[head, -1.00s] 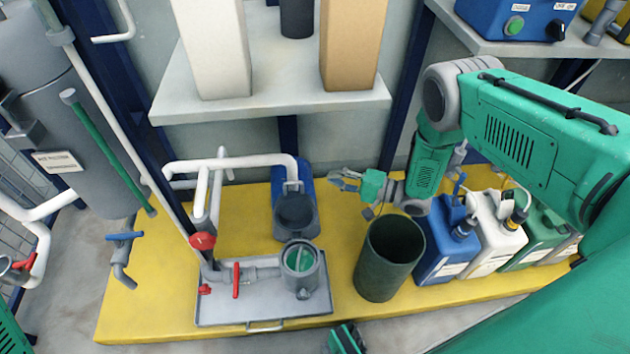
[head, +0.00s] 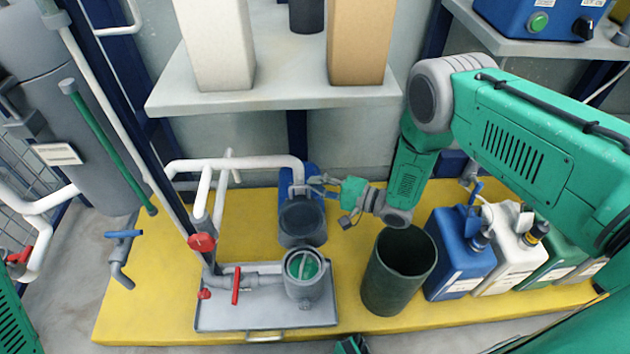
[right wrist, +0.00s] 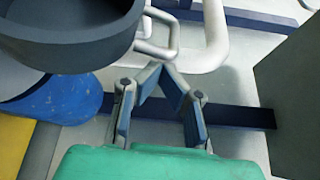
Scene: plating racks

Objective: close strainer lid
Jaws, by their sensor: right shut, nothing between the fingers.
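The strainer (head: 304,290) is a grey upright cylinder on a grey tray, its top open with a green insert (head: 302,265) inside. Its dark grey round lid (head: 302,222) stands tilted open behind the body. The lid also fills the upper left of the right wrist view (right wrist: 65,45). My right gripper (head: 318,183) is shut and empty, behind and slightly right of the lid's upper edge. In the right wrist view its fingertips (right wrist: 167,72) meet, apart from the lid in the picture.
A blue container (head: 290,178) stands behind the lid. White piping (head: 235,164) and red-handled valves (head: 202,242) are to the left. A dark green bin (head: 375,285) and several jugs (head: 458,255) stand to the right. A shelf (head: 270,98) overhangs the back.

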